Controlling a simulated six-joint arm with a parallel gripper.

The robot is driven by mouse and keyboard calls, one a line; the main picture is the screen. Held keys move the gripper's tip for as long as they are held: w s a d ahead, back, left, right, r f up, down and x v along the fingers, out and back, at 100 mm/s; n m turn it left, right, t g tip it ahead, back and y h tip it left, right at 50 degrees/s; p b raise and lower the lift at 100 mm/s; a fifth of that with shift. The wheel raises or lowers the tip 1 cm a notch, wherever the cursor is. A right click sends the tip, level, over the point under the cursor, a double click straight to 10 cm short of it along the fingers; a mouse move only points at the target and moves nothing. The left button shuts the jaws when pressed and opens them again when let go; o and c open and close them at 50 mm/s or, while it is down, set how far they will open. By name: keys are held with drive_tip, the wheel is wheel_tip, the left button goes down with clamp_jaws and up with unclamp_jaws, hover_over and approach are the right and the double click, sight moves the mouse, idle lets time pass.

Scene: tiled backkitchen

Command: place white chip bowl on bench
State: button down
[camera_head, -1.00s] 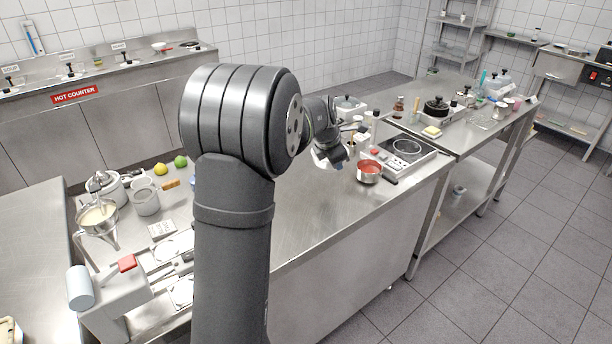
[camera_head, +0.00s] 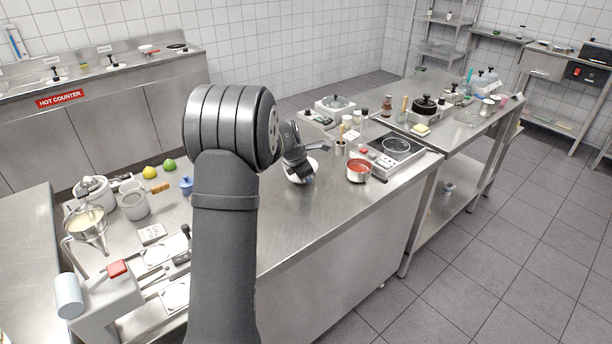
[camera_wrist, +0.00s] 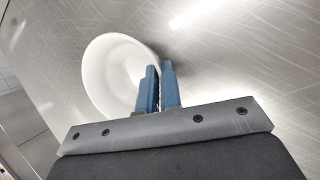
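The white chip bowl (camera_head: 303,174) is at the middle bench (camera_head: 335,215), left of the red pan. My gripper (camera_head: 300,158) is directly over it, pointing down. In the wrist view, the round white bowl (camera_wrist: 105,72) is to the left of my blue fingertips (camera_wrist: 161,78). One finger is over the bowl's inside and the other is outside, with the bowl's wall between them. The fingers are close together on the rim. I cannot tell whether the bowl's base touches the steel top. My gripper hides part of the bowl in the head view.
A red pan (camera_head: 359,171) and a hob (camera_head: 393,150) stand to the right. Jars (camera_head: 350,128) and a scale-like device with a glass lid (camera_head: 335,104) stand behind. The bench front is clear.

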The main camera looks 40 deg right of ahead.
drive_tip(key=c, duration=2)
unclamp_jaws()
drive_tip(key=shift+f, duration=0.15)
drive_tip(key=o, duration=0.4)
drive_tip(key=v, duration=1.2)
